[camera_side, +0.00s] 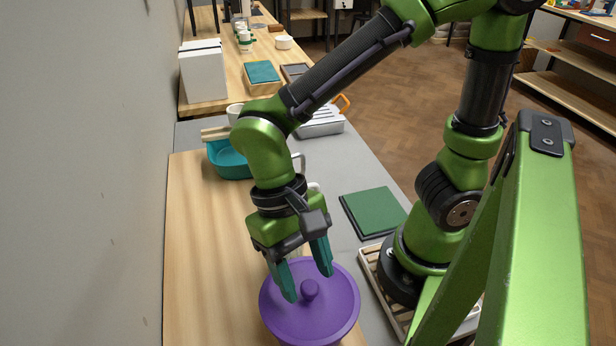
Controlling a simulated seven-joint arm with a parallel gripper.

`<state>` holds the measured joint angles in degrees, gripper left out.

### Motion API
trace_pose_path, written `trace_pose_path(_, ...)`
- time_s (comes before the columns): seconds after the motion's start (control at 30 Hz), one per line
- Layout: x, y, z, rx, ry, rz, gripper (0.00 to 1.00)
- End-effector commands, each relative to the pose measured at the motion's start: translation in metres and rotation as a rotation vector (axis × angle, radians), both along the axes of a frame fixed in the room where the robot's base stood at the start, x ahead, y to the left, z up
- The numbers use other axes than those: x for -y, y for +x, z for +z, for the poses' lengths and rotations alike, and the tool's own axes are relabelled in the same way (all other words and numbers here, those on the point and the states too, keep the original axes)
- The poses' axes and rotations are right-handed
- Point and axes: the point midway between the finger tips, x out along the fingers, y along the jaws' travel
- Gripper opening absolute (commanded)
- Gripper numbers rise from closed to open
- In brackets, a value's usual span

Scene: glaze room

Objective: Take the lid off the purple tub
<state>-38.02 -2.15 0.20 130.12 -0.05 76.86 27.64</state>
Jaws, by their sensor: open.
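The purple tub (277,338) stands at the front of the wooden board, its body mostly hidden under its lid. The round purple lid (335,311) lies on top of it, with a small knob (310,289) at its centre. My gripper (308,286) points down over the lid with its teal fingers open. One finger shows to the left of the knob and the other to its upper right. I cannot tell whether either finger touches the lid, and nothing is seen held between them.
A teal dish (229,162) sits at the back of the wooden board (200,250). A dark green square pad (373,212) lies on the grey surface to the right. A wall (80,180) runs along the left. The board's left middle is clear.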

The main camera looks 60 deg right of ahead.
Motion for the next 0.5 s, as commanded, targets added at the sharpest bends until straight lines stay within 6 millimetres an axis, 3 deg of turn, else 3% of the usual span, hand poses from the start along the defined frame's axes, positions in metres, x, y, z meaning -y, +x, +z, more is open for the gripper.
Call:
trace_pose_path(0.1, -0.0014, -0.0044, -0.0103, -0.001, -0.001, 0.002, 0.57)
trace_pose_path(0.33, -0.0019, -0.0045, -0.0120, 0.001, 0.000, 0.000, 0.57)
trace_pose_path(0.37, -0.0019, -0.0045, -0.0120, 0.001, 0.000, 0.000, 0.55)
trace_pose_path(0.5, -0.0018, -0.0044, -0.0119, 0.001, 0.000, 0.000, 0.34)
